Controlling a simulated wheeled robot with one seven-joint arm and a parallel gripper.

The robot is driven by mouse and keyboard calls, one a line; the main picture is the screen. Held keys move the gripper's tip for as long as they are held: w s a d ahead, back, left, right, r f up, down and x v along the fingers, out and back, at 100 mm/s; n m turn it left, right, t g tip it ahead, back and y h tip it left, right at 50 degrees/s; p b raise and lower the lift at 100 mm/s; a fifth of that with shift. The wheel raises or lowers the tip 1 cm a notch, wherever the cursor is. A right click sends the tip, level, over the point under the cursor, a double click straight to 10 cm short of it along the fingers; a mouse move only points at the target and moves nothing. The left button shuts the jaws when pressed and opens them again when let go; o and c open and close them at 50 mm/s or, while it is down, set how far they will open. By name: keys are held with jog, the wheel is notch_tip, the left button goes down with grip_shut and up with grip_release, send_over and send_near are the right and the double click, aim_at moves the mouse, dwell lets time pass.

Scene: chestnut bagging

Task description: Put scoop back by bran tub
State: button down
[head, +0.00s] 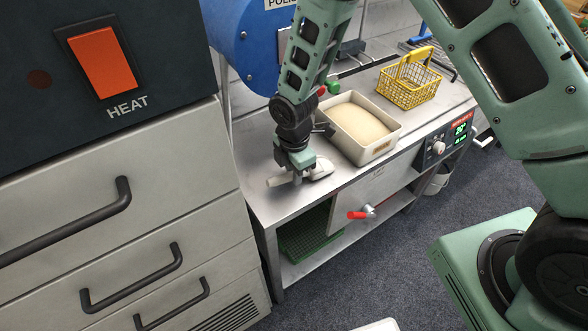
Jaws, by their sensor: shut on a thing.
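A pale scoop (321,169) with a whitish handle (277,181) is at the left part of the steel counter. My gripper (296,177) points down over it and is shut on it, with the handle sticking out to the left and the bowl to the right. I cannot tell if the scoop touches the counter. The bran tub (388,155), a cream rectangular tub filled with pale tan bran (356,126), stands on the counter just right of my gripper. The fingertips are partly hidden by the gripper body.
A yellow wire basket (408,86) stands behind the tub. A blue drum (245,45) is at the back left. The counter (262,203) has bare room at its front left. A red-handled valve (362,214) sticks out below. A drawer cabinet (120,220) stands left.

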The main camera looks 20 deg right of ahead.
jog(key=shift+f, duration=0.1)
jog(key=c, duration=1.3)
grip_release()
notch_tip(320, 180, up, 12)
jog(key=b, duration=0.3)
jog(key=s+r+m, duration=0.3)
jog(key=s+m, duration=0.1)
jog(key=s, duration=0.3)
jog(key=s+r+m, duration=0.4)
jog(key=s+m, duration=0.1)
jog(key=s, duration=0.3)
jog(key=s+d+r+m, duration=0.1)
jog(key=s+r+m, duration=0.2)
jog(key=s+m, duration=0.2)
jog(key=s, duration=0.3)
jog(key=shift+s+r+y, duration=0.15)
jog(key=shift+s+y, duration=0.05)
jog(key=shift+y, duration=0.1)
